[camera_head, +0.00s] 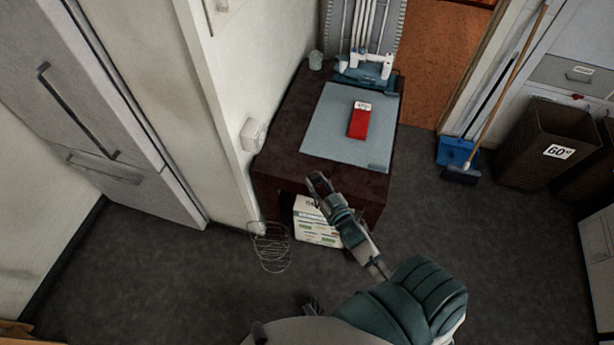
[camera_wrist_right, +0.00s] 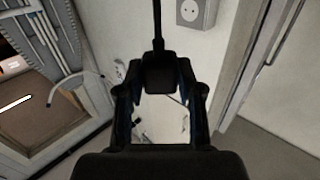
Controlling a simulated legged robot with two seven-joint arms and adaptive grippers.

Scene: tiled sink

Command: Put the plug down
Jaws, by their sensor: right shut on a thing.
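My right gripper (camera_head: 318,184) is in front of the near edge of the dark table in the head view. In the right wrist view my right gripper (camera_wrist_right: 160,100) is shut on a black plug (camera_wrist_right: 160,78), held between its fingers. A black cord (camera_wrist_right: 158,25) runs up from the plug. In the head view the plug is too small and dark to tell from the fingers.
A dark table (camera_head: 285,130) bears a grey mat (camera_head: 330,110) with a red box (camera_head: 359,121) on it. A wall socket (camera_head: 252,134) is left of the table. A white carton (camera_head: 318,228) is below, and a wire rack (camera_head: 270,247) lies on the floor.

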